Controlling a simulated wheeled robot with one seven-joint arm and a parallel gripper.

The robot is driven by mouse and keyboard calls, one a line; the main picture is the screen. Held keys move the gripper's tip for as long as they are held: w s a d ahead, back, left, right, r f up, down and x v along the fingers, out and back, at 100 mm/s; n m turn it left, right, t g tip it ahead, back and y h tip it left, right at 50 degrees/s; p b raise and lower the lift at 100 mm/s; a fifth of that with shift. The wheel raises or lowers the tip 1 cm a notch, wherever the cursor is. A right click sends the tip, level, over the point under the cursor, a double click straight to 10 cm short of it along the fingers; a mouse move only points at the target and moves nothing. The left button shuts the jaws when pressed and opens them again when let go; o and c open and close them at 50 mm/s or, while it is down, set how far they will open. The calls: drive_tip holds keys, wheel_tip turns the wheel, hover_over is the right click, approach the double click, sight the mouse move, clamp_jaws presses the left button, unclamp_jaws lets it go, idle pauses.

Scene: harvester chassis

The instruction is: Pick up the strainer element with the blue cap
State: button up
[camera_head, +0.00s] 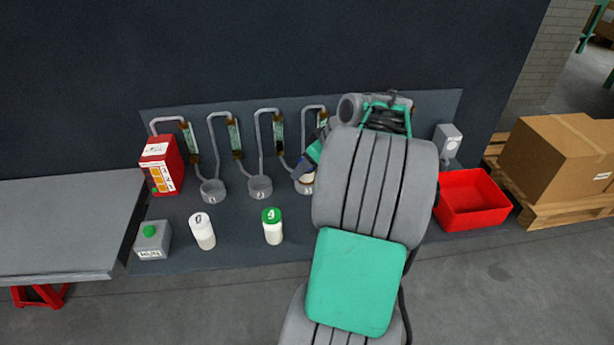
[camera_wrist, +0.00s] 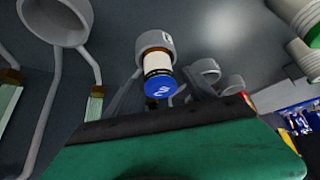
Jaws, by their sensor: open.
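The strainer element with the blue cap (camera_wrist: 159,82) shows in the wrist view as a white cylinder with a brown band. Its other end is in a grey cup (camera_wrist: 155,42). In the head view its white side shows faintly at the cup (camera_head: 305,188), largely hidden by my arm. My gripper (camera_head: 309,160) is at this cup, close to the element. In the wrist view the green and black part of my gripper (camera_wrist: 170,140) fills the bottom, just short of the blue cap. The jaws are open; whether they surround the cap is hidden.
Other grey cups (camera_head: 260,187) with bent pipes stand to the left. A white-capped bottle (camera_head: 202,231) and a green-capped bottle (camera_head: 272,227) stand in front. A red canister (camera_head: 162,166) is at left, a red bin (camera_head: 472,200) at right. Floor in front is clear.

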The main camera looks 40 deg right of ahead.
drive_tip(key=shift+w+a+f, duration=0.1)
drive_tip(key=shift+w+f, duration=0.1)
drive_tip(key=shift+f, duration=0.05)
clamp_jaws()
idle(0.5)
